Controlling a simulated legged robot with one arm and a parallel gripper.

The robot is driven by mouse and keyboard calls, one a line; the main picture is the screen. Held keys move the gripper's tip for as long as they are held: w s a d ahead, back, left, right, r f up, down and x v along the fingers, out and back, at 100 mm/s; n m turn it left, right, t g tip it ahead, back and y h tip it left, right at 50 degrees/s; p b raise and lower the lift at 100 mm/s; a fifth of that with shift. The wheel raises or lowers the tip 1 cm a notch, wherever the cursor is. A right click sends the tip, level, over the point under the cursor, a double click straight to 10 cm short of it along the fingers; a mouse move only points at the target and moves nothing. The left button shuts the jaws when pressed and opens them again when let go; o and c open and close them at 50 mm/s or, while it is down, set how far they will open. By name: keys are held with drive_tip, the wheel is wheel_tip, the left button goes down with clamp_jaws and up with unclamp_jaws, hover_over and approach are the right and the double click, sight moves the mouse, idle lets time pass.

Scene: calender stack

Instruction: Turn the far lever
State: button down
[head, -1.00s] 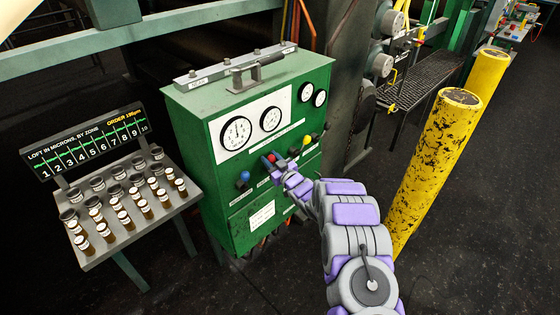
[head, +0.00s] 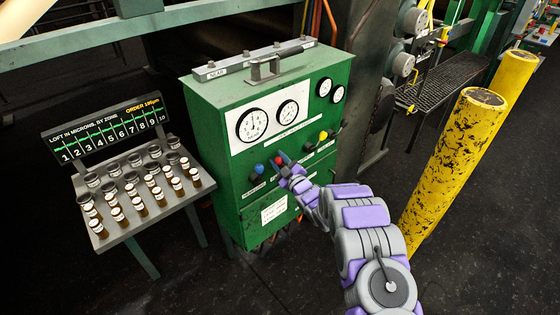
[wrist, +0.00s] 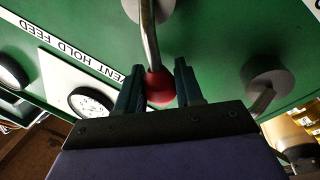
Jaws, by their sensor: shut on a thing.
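A row of levers with coloured knobs runs along the front of the green cabinet (head: 232,197). My gripper (head: 285,163) is at the red-knobbed lever. In the wrist view my gripper (wrist: 159,92) is shut on the red knob (wrist: 160,88), one dark finger on each side. Its bent steel rod (wrist: 150,45) runs up to a grey hub. I cannot tell which lever is named far.
A neighbouring lever hub (wrist: 268,80) is close on the right in the wrist view. A grey handle (head: 265,68) sits on the cabinet top. A sample table (head: 130,243) stands left. Yellow posts (head: 452,160) stand right of my arm.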

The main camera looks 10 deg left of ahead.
drive_tip(key=shift+s+a, duration=0.1)
drive_tip(key=c, duration=0.8)
unclamp_jaws()
drive_tip(key=shift+a, duration=0.1)
drive_tip(key=shift+s+d+f, duration=0.15)
drive_tip(key=shift+s+d, duration=0.2)
drive_tip(key=shift+d, duration=0.15)
drive_tip(key=p+v, duration=0.2)
drive_tip(key=v, duration=1.4)
drive_tip(key=shift+f, duration=0.15)
